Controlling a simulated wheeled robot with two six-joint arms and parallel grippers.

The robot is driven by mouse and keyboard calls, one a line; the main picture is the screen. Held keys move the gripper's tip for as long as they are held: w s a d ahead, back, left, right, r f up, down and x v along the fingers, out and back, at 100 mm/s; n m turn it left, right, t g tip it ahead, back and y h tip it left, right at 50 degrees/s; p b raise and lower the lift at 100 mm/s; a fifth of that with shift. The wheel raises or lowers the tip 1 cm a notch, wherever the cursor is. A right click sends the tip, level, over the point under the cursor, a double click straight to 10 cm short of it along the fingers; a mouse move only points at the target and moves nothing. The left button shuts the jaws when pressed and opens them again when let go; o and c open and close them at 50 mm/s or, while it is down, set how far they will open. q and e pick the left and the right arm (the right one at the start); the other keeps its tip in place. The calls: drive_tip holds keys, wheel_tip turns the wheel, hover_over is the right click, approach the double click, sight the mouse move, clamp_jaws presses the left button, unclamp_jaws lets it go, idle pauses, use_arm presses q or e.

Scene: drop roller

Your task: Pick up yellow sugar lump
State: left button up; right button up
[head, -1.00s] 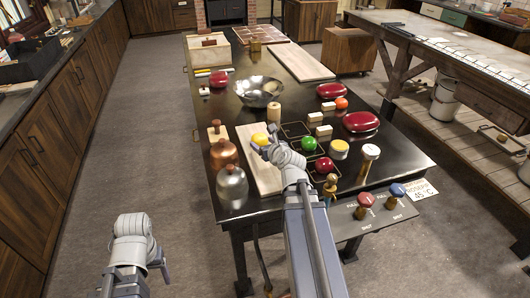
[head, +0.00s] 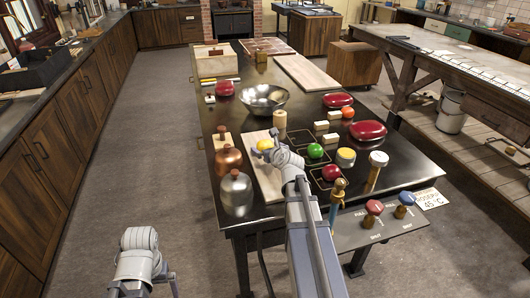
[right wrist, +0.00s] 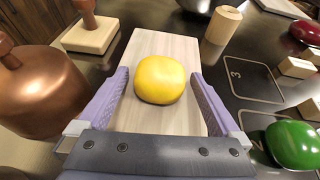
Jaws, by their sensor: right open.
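The yellow sugar lump (right wrist: 159,79) is a rounded lump on a pale wooden board (right wrist: 152,45). In the head view the lump (head: 265,144) shows just beyond my right gripper (head: 268,150), partly hidden by it. In the right wrist view my right gripper (right wrist: 158,100) is open, with one purple finger on each side of the lump; I cannot tell whether either touches it. My left arm shows low at the left of the head view, away from the table; its fingertips are not clear.
A copper cloche (head: 228,158) and a grey cloche (head: 235,190) stand left of the board. To its right are a green lump (head: 315,151), a red lump (head: 331,172) and a wooden peg (head: 280,120). A metal bowl (head: 264,96) stands behind.

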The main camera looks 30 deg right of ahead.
drive_tip(key=c, duration=1.3)
drive_tip(key=shift+c, duration=0.4)
drive_tip(key=shift+r, duration=0.15)
